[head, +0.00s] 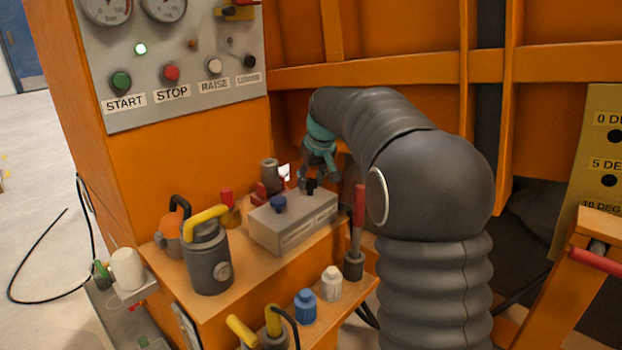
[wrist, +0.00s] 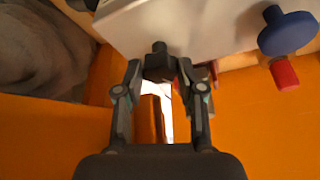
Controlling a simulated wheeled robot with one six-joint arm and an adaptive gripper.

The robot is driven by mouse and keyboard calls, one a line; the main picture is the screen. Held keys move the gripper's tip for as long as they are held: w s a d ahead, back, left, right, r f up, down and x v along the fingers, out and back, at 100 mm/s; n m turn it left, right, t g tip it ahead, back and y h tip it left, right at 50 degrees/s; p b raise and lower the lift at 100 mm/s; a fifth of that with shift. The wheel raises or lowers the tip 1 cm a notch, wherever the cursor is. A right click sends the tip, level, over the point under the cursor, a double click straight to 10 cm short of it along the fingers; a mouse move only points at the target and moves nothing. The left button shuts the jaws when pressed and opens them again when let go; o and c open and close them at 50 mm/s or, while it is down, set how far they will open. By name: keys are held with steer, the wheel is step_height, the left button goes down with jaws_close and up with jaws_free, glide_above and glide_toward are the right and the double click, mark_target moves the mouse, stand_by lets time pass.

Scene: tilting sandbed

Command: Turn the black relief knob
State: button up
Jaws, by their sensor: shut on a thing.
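The black relief knob (wrist: 160,66) sits on a short stem on the grey block (wrist: 120,22). It lies between my gripper's fingertips (wrist: 159,75), which are closed on it from both sides. In the head view my gripper (head: 311,178) reaches down to the right part of the grey block (head: 270,236), and the black knob (head: 310,187) shows dark under the fingers. The knob's turn angle cannot be told.
A dark cylinder with a yellow handle (head: 208,262) stands left of the block. A red-handled lever (head: 358,222) stands to its right. Blue (head: 305,306) and white (head: 331,283) fittings sit on the lower shelf. A control panel (head: 185,60) is above at the left.

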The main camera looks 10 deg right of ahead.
steer(key=o, duration=1.1)
steer(key=v, duration=1.2)
steer(key=shift+f, duration=0.1)
